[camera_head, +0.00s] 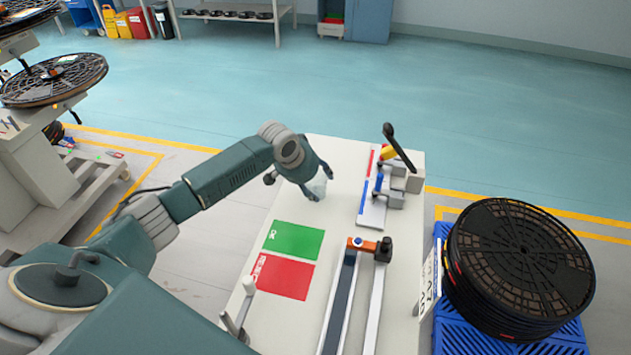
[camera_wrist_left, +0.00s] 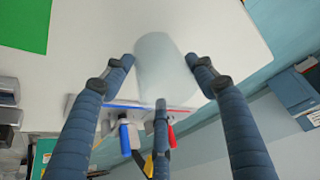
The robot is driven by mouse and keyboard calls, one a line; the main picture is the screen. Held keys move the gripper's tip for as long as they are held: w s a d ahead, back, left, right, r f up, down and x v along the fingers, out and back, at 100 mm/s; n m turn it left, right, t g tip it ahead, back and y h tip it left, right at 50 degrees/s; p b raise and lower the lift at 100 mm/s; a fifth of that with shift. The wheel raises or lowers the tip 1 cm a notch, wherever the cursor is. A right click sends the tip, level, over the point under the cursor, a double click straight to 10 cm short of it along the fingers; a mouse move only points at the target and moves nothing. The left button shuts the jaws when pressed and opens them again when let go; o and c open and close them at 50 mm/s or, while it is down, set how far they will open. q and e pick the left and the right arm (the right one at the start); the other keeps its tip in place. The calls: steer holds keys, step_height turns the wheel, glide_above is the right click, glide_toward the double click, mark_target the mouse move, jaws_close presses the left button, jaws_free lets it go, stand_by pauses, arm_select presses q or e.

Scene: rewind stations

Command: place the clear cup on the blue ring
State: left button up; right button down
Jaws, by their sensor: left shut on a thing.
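The clear cup (camera_head: 319,184) is between the fingers of my left gripper (camera_head: 307,181), over the far part of the white table. In the left wrist view the cup (camera_wrist_left: 166,65) is pale and see-through, and the left gripper's dark fingers (camera_wrist_left: 160,80) close around it. I cannot tell whether the cup touches the table. I cannot make out a blue ring on the tabletop in either view; the arm and gripper hide part of the table. My right gripper is not in view.
The white table (camera_head: 340,225) carries a green patch (camera_head: 294,240), a red patch (camera_head: 284,277) and toggle clamps with blue (camera_head: 378,184) and red-yellow grips. An orange-headed rail fixture (camera_head: 364,245) stands nearer. Stacked black reels (camera_head: 520,265) stand right of the table.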

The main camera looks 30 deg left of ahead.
arm_select(q)
steer(key=o, duration=1)
steer(key=shift+r, duration=0.1)
